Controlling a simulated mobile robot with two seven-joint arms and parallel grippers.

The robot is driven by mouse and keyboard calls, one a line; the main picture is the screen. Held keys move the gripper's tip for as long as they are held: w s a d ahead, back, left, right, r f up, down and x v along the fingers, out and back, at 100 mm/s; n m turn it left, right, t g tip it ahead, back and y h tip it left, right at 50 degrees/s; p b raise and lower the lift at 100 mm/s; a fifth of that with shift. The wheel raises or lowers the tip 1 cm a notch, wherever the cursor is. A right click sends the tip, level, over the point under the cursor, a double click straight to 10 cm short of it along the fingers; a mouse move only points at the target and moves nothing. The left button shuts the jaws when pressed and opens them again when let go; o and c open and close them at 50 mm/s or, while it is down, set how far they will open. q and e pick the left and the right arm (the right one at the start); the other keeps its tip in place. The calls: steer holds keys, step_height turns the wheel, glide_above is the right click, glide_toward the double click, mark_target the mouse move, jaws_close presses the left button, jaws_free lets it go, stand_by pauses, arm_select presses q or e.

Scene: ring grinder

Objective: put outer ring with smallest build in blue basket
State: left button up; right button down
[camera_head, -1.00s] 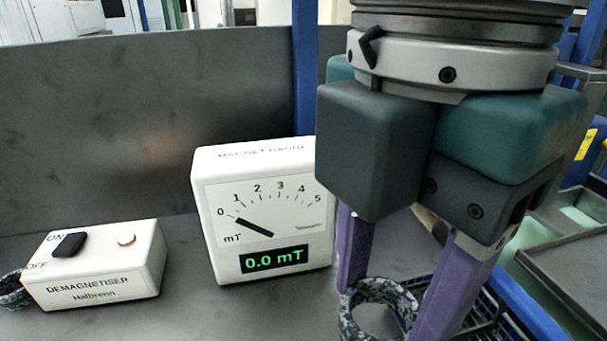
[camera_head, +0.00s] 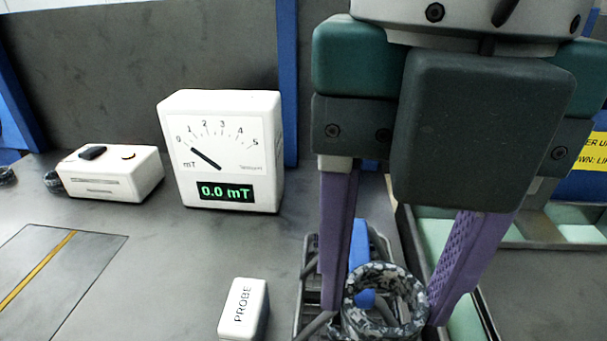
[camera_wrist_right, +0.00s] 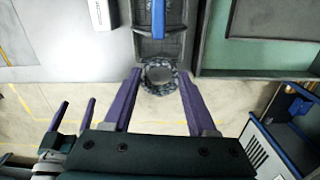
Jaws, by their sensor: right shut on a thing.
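A ring with a mottled grey and black surface (camera_head: 352,308) is between the purple fingertips of my right gripper (camera_head: 385,312). The gripper is shut on it, with a finger at each side. The ring also shows in the right wrist view (camera_wrist_right: 159,63), between the right fingertips (camera_wrist_right: 160,72). Behind it is a dark container with a blue bar (camera_head: 358,243); I cannot tell whether this is the blue basket. My left gripper (camera_wrist_right: 78,101) shows at the lower left of the wrist view, its purple fingers apart with nothing visible between them.
The magnet gauge (camera_head: 225,150) reads 0.0 mT. The demagnetiser (camera_head: 115,174) stands left of it, with mottled rings partly in view at its left (camera_head: 53,182). A white probe block (camera_head: 243,308) lies left of the right gripper. Green-lined trays (camera_head: 570,222) are at the right.

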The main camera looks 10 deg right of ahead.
step_height(320, 180, down, 13)
steer(key=shift+a+r+b, duration=0.1)
steer(key=shift+b, duration=1)
steer(key=shift+f+b, duration=0.5)
steer(key=shift+f, duration=1.75)
steer(key=shift+f, duration=0.15)
steer(key=shift+c, duration=1)
jaws_free()
